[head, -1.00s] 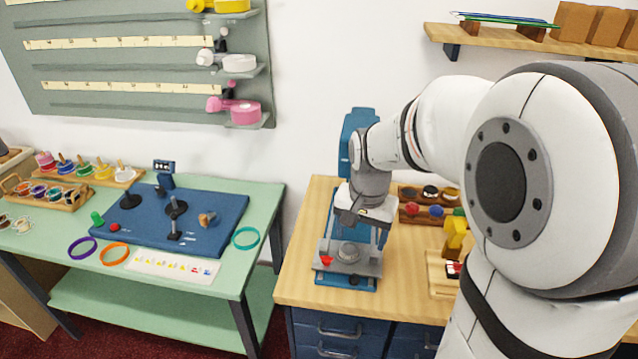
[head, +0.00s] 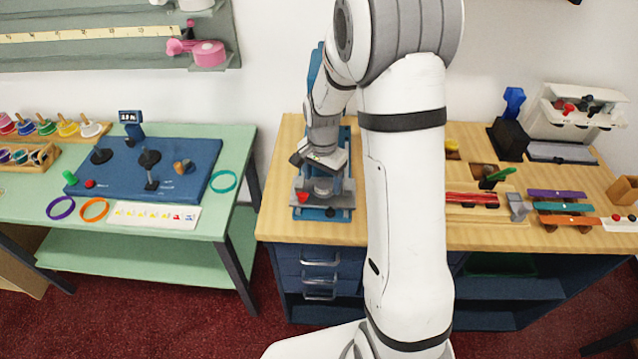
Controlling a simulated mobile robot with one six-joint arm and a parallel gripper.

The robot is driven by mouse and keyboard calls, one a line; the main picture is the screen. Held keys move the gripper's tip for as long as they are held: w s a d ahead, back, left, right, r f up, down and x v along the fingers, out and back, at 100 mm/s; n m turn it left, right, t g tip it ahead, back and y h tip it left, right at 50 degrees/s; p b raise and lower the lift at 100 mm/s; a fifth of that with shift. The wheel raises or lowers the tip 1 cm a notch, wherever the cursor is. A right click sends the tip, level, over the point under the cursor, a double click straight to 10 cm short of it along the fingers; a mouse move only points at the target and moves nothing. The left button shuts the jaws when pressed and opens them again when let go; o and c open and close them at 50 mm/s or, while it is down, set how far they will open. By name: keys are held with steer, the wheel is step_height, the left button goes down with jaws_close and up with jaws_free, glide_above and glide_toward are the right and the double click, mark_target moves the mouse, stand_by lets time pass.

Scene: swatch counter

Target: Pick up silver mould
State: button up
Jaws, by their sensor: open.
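The silver mould (head: 323,188) is a small round grey piece on the grey plate of a blue press (head: 338,213) on the wooden counter, left of my arm. My gripper (head: 321,174) points down right above the mould and hides its upper part. The jaws are open; the fingertips are small in this view, and I cannot tell whether they touch the mould or stand around it.
A red knob (head: 302,197) sits at the press plate's left side. The press's blue column stands behind my gripper. A green table (head: 222,150) with a blue board (head: 195,165) stands at left, across a gap.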

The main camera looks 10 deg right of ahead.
mark_target(322, 184)
steer(key=shift+f, duration=0.35)
steer(key=shift+c, duration=0.2)
steer(key=c, duration=1.2)
steer(key=shift+o, duration=0.2)
steer(key=shift+r, duration=0.15)
step_height(322, 184, up, 18)
steer(key=b, duration=0.1)
